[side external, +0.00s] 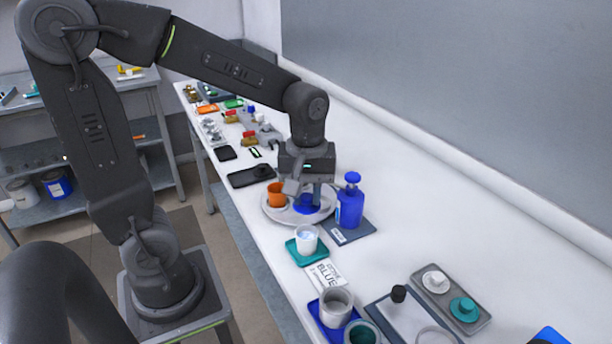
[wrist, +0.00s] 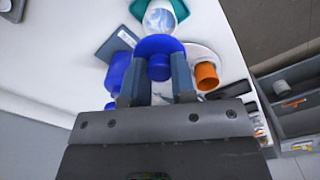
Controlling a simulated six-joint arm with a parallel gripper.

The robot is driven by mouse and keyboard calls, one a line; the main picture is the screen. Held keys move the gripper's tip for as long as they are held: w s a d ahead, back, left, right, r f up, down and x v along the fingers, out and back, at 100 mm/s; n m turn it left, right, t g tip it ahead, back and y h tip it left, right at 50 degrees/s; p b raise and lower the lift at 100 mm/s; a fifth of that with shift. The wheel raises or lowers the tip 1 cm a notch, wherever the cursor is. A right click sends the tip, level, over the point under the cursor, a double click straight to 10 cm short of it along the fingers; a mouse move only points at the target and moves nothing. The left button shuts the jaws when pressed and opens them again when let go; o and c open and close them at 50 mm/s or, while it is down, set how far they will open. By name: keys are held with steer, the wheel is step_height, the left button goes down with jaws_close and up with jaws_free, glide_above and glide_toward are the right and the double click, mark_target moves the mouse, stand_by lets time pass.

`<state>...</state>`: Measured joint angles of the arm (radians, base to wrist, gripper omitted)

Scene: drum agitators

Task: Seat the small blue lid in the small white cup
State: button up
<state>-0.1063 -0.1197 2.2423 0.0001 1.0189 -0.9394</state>
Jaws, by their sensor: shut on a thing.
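The blue lid (wrist: 158,45) is a round disc with a short knob, over the round grey-white plate (side external: 275,213). My gripper (wrist: 159,62) points down and is shut on the lid's knob. In the side view the lid (side external: 306,203) shows low between the fingers of my gripper (side external: 308,194); I cannot tell whether it still touches the plate. The small white cup (side external: 306,238) stands upright on a teal coaster (side external: 293,250), in front of the plate and apart from the lid. In the wrist view the cup (wrist: 160,16) shows pale blue-white contents, partly behind the lid.
An orange cup (side external: 276,194) stands on the plate beside my gripper. A blue bottle (side external: 350,206) stands close on the other side, on a dark mat (side external: 356,232). A grey cup (side external: 335,307) on a blue coaster stands nearer the camera. The bench towards the wall is clear.

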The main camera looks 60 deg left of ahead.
steer(key=shift+f, duration=3)
steer(key=shift+f, duration=0.25)
steer(key=o, duration=1)
steer(key=shift+o, duration=0.3)
steer(key=shift+o, duration=1.2)
steer(key=shift+r, duration=0.15)
steer(key=shift+r, duration=3.6)
